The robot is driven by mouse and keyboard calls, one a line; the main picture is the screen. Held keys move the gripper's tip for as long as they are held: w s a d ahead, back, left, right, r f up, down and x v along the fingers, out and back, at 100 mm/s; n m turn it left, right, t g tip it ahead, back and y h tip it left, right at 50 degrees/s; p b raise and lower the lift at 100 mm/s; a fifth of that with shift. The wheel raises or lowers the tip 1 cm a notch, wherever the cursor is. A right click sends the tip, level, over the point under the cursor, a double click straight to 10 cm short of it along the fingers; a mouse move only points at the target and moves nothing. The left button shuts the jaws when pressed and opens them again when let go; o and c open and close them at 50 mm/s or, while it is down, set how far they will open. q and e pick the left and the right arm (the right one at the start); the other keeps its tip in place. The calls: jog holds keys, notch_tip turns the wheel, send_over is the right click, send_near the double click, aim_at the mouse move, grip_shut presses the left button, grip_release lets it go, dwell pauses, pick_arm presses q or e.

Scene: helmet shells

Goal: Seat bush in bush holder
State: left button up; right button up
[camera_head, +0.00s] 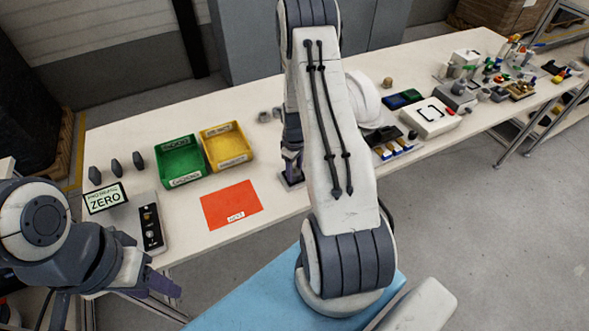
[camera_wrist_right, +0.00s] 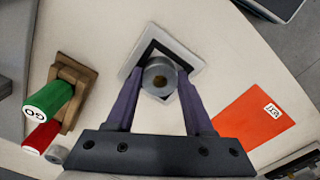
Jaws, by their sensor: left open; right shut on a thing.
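The bush is a short grey cylinder (camera_wrist_right: 160,72) with a brownish centre, between the purple fingers of my right gripper (camera_wrist_right: 160,95) in the right wrist view. The gripper is shut on it. Behind it lies the bush holder, a white square plate (camera_wrist_right: 186,56) with a dark square inside. The bush overlaps the dark square; I cannot tell whether it is seated or just above it. In the head view my right gripper (camera_head: 292,170) is low over the table, mostly hidden by my arm. My left gripper (camera_head: 165,288) is open and empty near the table's front left.
An orange sheet (camera_head: 231,205) lies beside the holder. Green (camera_head: 180,162) and yellow (camera_head: 226,146) bins stand behind it. A wooden stand (camera_wrist_right: 75,85) with a green and a red cylinder is left in the wrist view. A white helmet shell (camera_head: 362,100) is right of my arm.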

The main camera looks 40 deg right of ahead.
jog(key=o, duration=1.2)
notch_tip(320, 180, up, 10)
jog(key=b, duration=0.1)
jog(key=shift+r+b, duration=0.25)
jog(key=shift+b, duration=0.15)
jog(key=shift+a, duration=0.1)
